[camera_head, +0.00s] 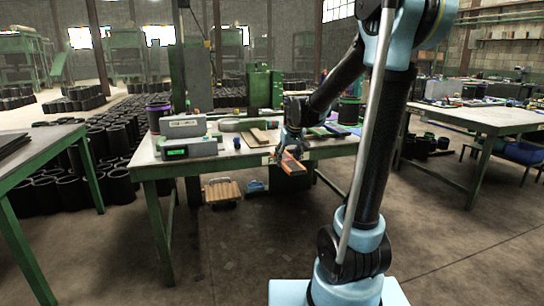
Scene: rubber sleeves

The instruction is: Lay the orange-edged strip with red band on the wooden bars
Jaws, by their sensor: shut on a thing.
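My gripper (284,153) is at the front edge of the work table, right of its middle. It is shut on a dark, orange-edged strip (293,164), which hangs tilted in front of the table edge. The red band cannot be made out at this size. Two wooden bars (261,136) lie side by side on the table top, behind and left of my gripper. The held strip is apart from them.
A grey scale with a green display (190,148) and a grey box (183,126) stand on the table's left, beside a dark spool (158,117). A small blue item (237,143) lies nearer the bars. Flat items (330,131) lie on the right.

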